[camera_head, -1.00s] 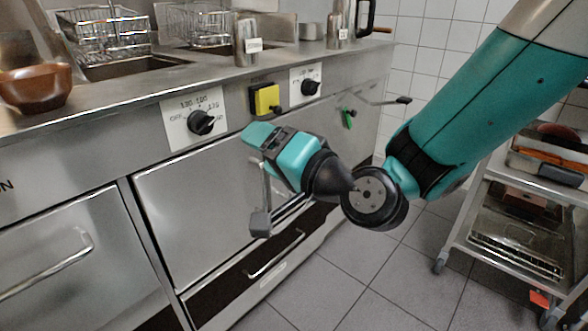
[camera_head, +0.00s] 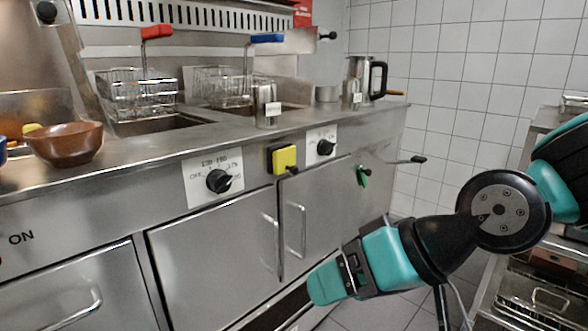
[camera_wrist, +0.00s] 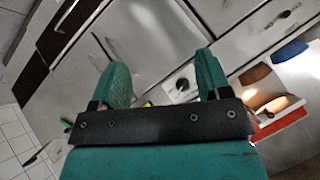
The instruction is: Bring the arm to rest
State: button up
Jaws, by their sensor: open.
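My gripper (camera_head: 328,284), teal with a black wrist, hangs in front of the lower cabinet doors at the lower right of the head view. In the wrist view my gripper (camera_wrist: 163,76) shows two teal fingers spread apart. Nothing is held between them. The far ends of the fingers point toward the steel front of the fryer unit. My arm comes in from the right edge, with its dark round joint in front of the cart and tiled wall.
The steel fryer counter (camera_head: 120,160) carries a brown bowl (camera_head: 66,143), wire baskets (camera_head: 137,95) and a kettle (camera_head: 362,80). Its front has a black dial (camera_head: 219,181), a yellow switch (camera_head: 285,159) and door handles. A metal cart (camera_head: 540,295) stands close behind my arm.

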jog(key=s+d+n+g+h, duration=0.2)
jog(key=s+d+g+h, duration=0.15)
jog(key=s+d, duration=0.5)
notch_tip(320, 180, up, 30)
jog(key=h+p, duration=0.1)
jog(key=p, duration=2.9)
jog(key=shift+d+f, duration=0.2)
